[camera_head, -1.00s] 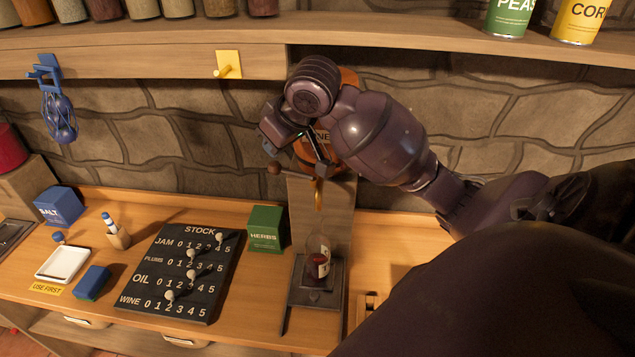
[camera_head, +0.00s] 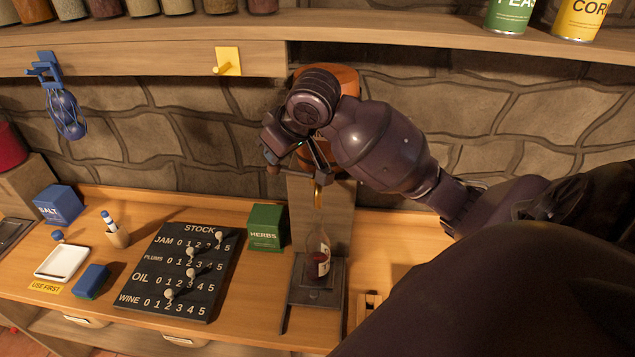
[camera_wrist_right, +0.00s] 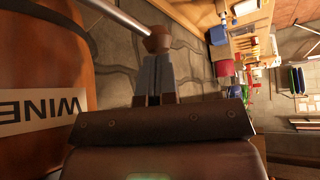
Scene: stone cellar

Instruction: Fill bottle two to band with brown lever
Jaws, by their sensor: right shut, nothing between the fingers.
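The orange-brown wine barrel (camera_head: 345,75) stands behind my right arm; its WINE label shows in the right wrist view (camera_wrist_right: 40,115). A brass spout (camera_head: 318,195) points down from it. A clear bottle (camera_head: 313,240) stands upright below the spout on a dark stand, with dark red liquid low inside and a pale label on its side. The lever's brown knob (camera_head: 272,168) is left of the spout; it also shows in the right wrist view (camera_wrist_right: 157,40). My right gripper (camera_wrist_right: 155,95) is shut and empty, its fingertips at or beside the knob; contact is unclear. My left gripper is out of view.
A green herbs box (camera_head: 267,227) and a black stock board (camera_head: 180,270) with pegs are left of the stand. A blue salt box (camera_head: 58,205) and white tray (camera_head: 62,262) lie farther left. A blue net (camera_head: 66,115) hangs on the wall. A shelf runs above.

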